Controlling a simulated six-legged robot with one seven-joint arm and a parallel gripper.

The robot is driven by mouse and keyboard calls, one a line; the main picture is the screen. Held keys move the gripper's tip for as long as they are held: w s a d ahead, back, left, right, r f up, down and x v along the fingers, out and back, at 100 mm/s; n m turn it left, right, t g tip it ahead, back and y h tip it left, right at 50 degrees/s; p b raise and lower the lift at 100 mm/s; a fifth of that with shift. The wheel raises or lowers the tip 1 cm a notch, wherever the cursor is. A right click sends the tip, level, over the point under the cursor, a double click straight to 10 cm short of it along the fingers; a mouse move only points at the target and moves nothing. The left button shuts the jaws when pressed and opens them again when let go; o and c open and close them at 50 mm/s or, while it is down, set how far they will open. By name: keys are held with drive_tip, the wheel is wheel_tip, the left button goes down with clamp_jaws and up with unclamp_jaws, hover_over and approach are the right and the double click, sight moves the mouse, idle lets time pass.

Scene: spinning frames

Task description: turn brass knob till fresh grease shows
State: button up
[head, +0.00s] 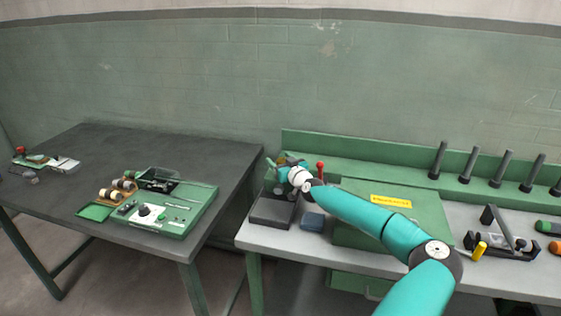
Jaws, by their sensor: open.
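My teal and white arm reaches left over the right bench, and my gripper (273,168) is at the bench's left end. It is open, above a dark block-shaped unit (272,211). A small dark and yellowish part (290,158) shows just behind my gripper; it is too small to tell whether it is the brass knob. My wrist hides part of the unit. I cannot make out any grease, or whether my fingers touch anything.
A blue block (312,221) and a green case with a yellow label (390,201) lie near my arm. A red-topped lever (320,168) stands behind. Black pegs (470,165) line the back right. The left table (75,170) holds a green tray (176,229) with small parts.

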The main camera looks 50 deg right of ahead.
drive_tip(key=c, duration=1)
